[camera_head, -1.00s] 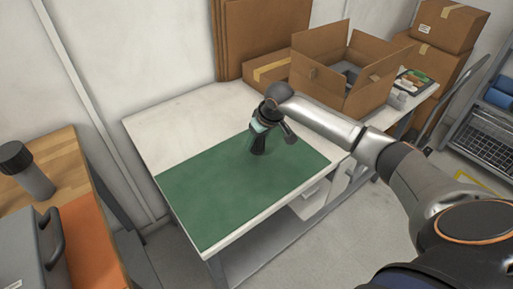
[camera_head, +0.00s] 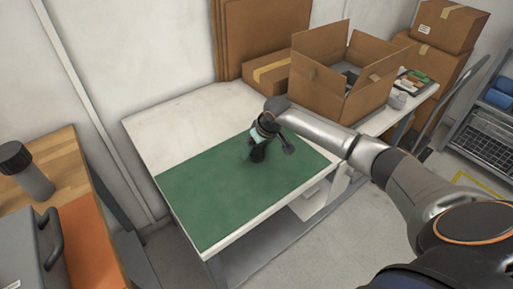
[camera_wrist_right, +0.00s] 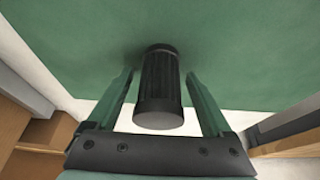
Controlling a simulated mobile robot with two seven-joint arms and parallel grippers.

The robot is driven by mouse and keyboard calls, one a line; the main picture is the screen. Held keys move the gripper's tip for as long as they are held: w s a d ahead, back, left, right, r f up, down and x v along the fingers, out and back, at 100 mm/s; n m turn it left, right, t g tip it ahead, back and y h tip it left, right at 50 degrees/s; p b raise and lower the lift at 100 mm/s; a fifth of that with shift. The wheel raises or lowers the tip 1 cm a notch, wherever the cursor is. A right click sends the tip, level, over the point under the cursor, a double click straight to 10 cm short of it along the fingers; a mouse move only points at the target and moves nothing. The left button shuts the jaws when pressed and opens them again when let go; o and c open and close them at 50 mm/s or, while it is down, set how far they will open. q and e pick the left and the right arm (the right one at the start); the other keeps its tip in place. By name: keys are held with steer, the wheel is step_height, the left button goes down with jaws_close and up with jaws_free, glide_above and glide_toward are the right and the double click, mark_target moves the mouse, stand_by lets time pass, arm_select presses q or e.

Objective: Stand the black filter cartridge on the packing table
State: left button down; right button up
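The black filter cartridge (camera_head: 257,154) is upright on the green mat of the packing table (camera_head: 160,125), near the mat's back right part. In the right wrist view the cartridge (camera_wrist_right: 160,85) is a dark ribbed cylinder with a grey near end. My right gripper (camera_head: 261,138) is over it, pointing down. In the right wrist view its two green fingers (camera_wrist_right: 160,76) stand on either side of the cartridge with a visible gap on each side, so it is open around it. The cartridge's base contact is small and hard to see. My left gripper is out of view.
An open cardboard box (camera_head: 340,85) stands at the table's back right, beside small items (camera_head: 412,80). The mat's left and front (camera_head: 215,205) are clear. A wooden bench at left holds a grey cylinder with a black cap (camera_head: 28,170) and a grey case (camera_head: 25,240).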

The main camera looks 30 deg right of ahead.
steer(key=shift+r, duration=0.15)
steer(key=shift+r, duration=0.3)
steer(key=p+v, duration=0.1)
steer(key=v, duration=1)
steer(key=shift+r, duration=0.25)
steer(key=shift+s+f, duration=0.1)
steer(key=shift+s, duration=0.1)
